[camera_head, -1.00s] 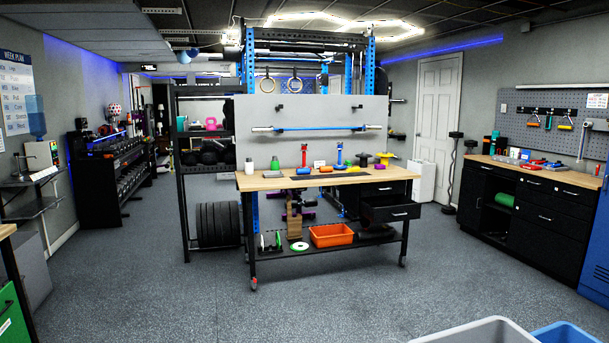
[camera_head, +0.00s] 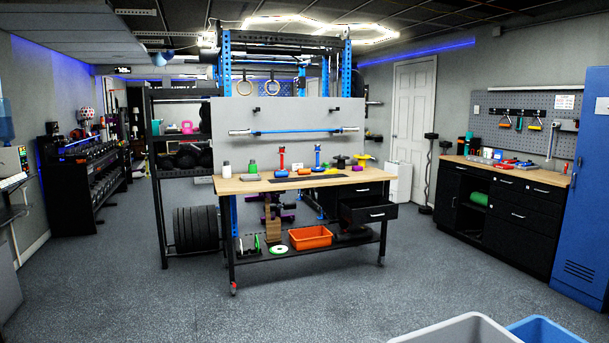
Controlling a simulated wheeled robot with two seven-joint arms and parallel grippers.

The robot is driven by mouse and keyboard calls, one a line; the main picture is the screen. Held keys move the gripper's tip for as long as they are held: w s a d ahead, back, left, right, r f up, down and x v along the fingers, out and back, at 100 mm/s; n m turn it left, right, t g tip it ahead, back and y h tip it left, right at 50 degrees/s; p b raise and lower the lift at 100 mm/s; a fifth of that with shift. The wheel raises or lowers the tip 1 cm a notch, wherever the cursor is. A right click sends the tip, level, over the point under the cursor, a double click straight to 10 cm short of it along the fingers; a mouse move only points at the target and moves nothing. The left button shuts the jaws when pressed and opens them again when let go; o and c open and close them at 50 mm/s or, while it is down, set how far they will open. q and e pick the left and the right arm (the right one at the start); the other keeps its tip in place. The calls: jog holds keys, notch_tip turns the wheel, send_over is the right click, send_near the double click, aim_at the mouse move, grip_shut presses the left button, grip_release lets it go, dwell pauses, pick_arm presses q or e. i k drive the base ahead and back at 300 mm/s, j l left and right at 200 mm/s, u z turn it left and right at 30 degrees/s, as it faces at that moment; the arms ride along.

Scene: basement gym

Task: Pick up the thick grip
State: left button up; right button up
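A wooden-topped workbench (camera_head: 240,184) stands in the middle of the room, some way ahead. Any of the small cylinders could be the thick grip; at this size I cannot tell which. Neither of my grippers is in view.
An orange bin (camera_head: 310,238) sits on the bench's lower shelf. An open drawer (camera_head: 368,211) juts out at its right. A grey bin (camera_head: 455,330) and a blue bin (camera_head: 545,330) stand at the bottom right. The floor before the bench is clear.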

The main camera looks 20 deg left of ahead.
aim_at(277, 173)
jog(key=j, duration=2.15)
jog(key=i+j, duration=0.15)
jog(key=j, duration=0.2)
jog(key=i+j, duration=0.15)
jog(key=j, duration=0.2)
jog(key=i+j, duration=0.15)
jog(key=j, duration=0.2)
jog(key=i+j+u, duration=0.1)
jog(key=j, duration=0.25)
jog(key=i+j, duration=0.8)
jog(key=i+j+u, duration=0.1)
jog(key=i+j, duration=0.4)
jog(key=i, duration=0.2)
jog(key=i+l, duration=0.15)
jog(key=i, duration=0.35)
jog(key=i+l, duration=0.2)
jog(key=i, duration=0.25)
jog(key=i+l+u, duration=0.1)
jog(key=i, duration=0.4)
jog(key=i+l, duration=1.15)
